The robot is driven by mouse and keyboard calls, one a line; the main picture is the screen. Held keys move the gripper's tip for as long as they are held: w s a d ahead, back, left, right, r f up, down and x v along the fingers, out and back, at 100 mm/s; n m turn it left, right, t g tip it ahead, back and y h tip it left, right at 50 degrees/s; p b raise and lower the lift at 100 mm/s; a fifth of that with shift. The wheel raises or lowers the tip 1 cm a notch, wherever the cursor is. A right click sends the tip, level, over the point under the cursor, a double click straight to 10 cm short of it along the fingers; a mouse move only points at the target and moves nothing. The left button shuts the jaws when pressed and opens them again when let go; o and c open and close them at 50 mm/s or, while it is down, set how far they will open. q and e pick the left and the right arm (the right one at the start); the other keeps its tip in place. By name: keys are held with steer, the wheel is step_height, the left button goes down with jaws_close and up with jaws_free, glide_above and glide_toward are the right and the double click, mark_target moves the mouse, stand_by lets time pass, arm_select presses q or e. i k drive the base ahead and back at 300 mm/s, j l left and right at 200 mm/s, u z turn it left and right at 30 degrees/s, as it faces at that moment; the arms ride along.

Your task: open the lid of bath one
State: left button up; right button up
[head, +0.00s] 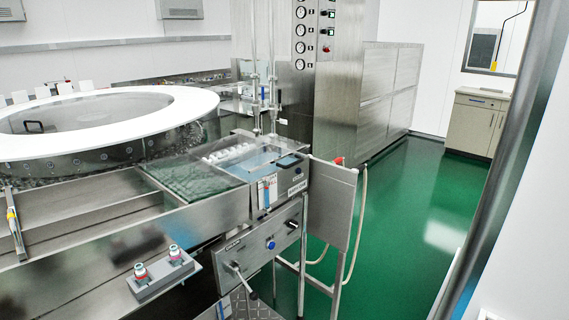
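A steel bath unit stands in the middle of the head view. Its top has a pale blue, see-through panel (262,163) with a dark handle-like part (289,161) at its right end. A greenish, see-through cover (192,178) lies flat to the left of it. I cannot tell which of these is the lid of bath one, and no readable label settles it. Both look flat and closed. Neither of my grippers is in view.
A large white ring (190,105) of the rotary washer stands at left. A grey box with two buttons (162,270) sits at the front edge. A steel side plate (332,203) and pale hose (358,215) are right of the bath. Green floor (415,210) at right is clear.

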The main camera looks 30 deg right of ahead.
mark_target(301, 158)
steer(key=i+l, duration=0.15)
steer(key=i, duration=0.45)
steer(key=i+z, duration=0.1)
steer(key=z, duration=1.35)
